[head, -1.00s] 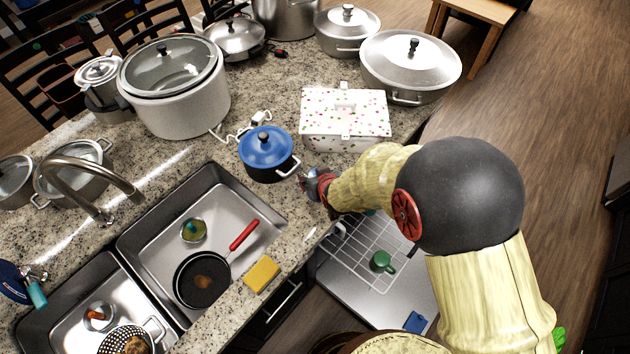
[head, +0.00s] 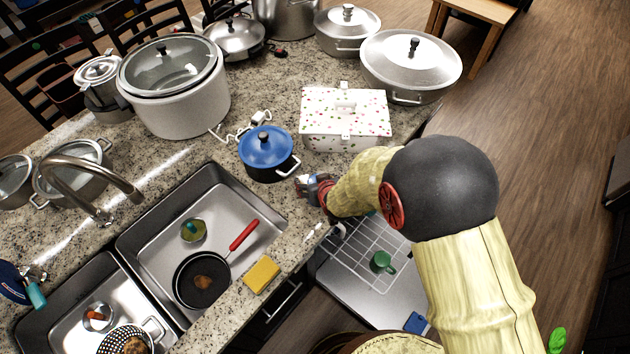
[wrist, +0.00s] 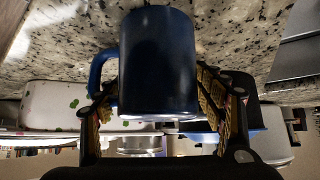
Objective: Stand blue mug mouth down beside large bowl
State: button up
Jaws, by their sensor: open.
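The dark blue mug (wrist: 158,62) fills the middle of the wrist view, with its handle on the left. It is against the speckled counter, which shows at the top of that view. My gripper (wrist: 160,90) is open, with one finger on each side of the mug; I cannot tell whether either touches it. I cannot tell which end of the mug is its mouth. In the head view my gripper (head: 308,186) is low at the counter's edge, right of the blue-lidded pot, and the mug is mostly hidden there. I cannot make out a large bowl.
The blue-lidded pot (head: 266,152) and a spotted white box (head: 345,121) stand close to my gripper. A sink (head: 212,205) holds a frying pan (head: 203,279). A yellow sponge (head: 262,275) lies on its front edge. A green mug (head: 382,262) is on a wire rack below.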

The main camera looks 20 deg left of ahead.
jog(key=shift+r, duration=0.1)
jog(key=shift+r, duration=0.2)
jog(key=p+v, duration=0.1)
jog(key=v, duration=1)
jog(key=shift+s+d+r, duration=0.2)
jog(key=shift+s+d, duration=0.05)
jog(key=shift+s, duration=0.05)
